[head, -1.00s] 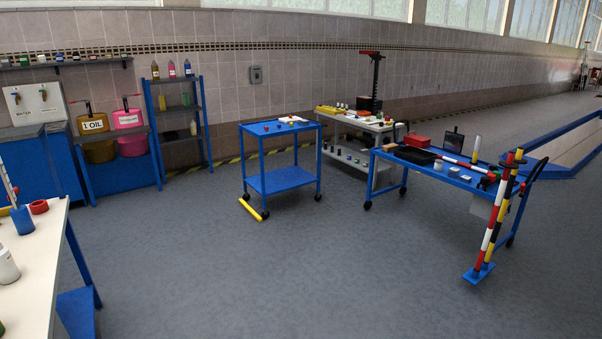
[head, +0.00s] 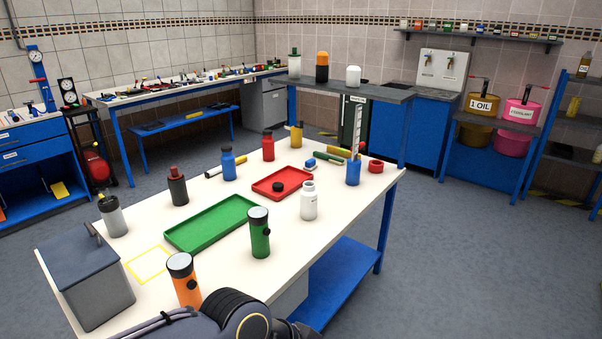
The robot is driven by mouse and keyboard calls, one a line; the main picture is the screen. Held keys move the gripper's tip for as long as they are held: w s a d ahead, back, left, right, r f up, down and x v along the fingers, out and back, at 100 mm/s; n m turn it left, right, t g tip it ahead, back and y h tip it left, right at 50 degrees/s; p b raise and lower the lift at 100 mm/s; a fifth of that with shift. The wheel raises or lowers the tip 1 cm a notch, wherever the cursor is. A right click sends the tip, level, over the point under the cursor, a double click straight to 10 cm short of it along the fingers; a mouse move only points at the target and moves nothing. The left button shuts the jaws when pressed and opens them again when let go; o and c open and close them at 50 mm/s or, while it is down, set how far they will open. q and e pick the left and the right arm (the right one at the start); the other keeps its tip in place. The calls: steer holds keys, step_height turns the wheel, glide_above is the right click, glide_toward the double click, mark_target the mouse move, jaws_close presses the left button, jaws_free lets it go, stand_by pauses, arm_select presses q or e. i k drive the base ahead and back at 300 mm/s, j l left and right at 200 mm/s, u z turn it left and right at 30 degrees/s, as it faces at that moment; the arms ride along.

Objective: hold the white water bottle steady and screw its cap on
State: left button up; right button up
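The white bottle (head: 309,204) stands upright on the white-topped table, right of the red tray. Its narrow white neck shows no cap on it. A small black round piece that looks like a cap (head: 278,187) lies in the red tray (head: 262,188). Part of my own dark arm shows at the bottom edge, in front of the table. Neither gripper's fingers can be made out in the head view.
On the table (head: 330,232) stand a green flask (head: 259,232), an orange flask (head: 184,280), a blue holder (head: 353,172) and several other bottles. A green tray (head: 211,223) lies left of centre. A grey bin (head: 90,285) stands at the near left. Open floor lies right.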

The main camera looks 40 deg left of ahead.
mark_target(309, 194)
steer(key=i+u, duration=0.45)
steer(key=i+l+u, duration=0.2)
steer(key=i+u, duration=0.3)
steer(key=i+l+u, duration=0.3)
steer(key=u, duration=0.15)
steer(key=i+l+u, duration=0.35)
steer(key=l+u, duration=0.15)
steer(key=i+l+u, duration=0.25)
steer(key=l+u, duration=0.2)
steer(key=i+l+u, duration=0.15)
steer(key=u, duration=0.3)
steer(key=l+u, duration=0.4)
steer(key=i+l+u, duration=0.1)
steer(key=l+u, duration=0.6)
steer(key=u, duration=0.15)
steer(key=l+u, duration=0.45)
steer(key=i+j, duration=0.1)
steer(key=i, duration=0.35)
